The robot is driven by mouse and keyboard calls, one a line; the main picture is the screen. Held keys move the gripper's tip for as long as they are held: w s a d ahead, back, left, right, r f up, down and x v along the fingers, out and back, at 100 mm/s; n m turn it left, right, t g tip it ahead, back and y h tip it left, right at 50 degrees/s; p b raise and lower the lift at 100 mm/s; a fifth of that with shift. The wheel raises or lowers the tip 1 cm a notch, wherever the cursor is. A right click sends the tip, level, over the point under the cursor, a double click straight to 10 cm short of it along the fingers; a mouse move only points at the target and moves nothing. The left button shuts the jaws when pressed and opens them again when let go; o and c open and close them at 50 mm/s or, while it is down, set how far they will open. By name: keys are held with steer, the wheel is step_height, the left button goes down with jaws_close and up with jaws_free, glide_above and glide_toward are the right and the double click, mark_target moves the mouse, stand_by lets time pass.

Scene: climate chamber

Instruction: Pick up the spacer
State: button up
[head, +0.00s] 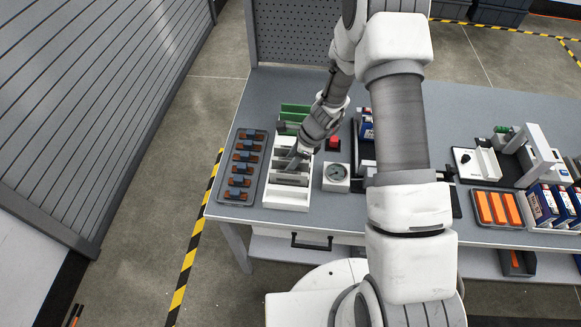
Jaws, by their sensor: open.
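A white slotted rack (287,198) stands near the left side of the grey table. Grey and pale upright plates (290,178) sit across its slots, and one of these may be the spacer; I cannot tell which part is the spacer at this size. My gripper (292,162) is over the middle of the rack, pointing down at the plates. It is open. The fingertips are small and partly merge with the rack parts, so I cannot tell whether they touch a plate.
Orange parts (497,208) and blue boxes (550,205) are far right. My arm hides the table's middle.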

jaws_close()
stand_by(0.3)
steer(key=shift+r, duration=0.15)
stand_by(0.3)
steer(key=shift+r+p, duration=0.35)
steer(key=shift+r, duration=0.2)
steer(key=v, duration=0.3)
steer(key=shift+w+a+r, duration=0.15)
steer(key=shift+r, duration=0.3)
steer(key=d+r, duration=0.6)
steer(key=d, duration=0.4)
steer(key=shift+s+d+r+b, duration=0.2)
steer(key=shift+s+d+b, duration=0.1)
steer(key=shift+d, duration=0.1)
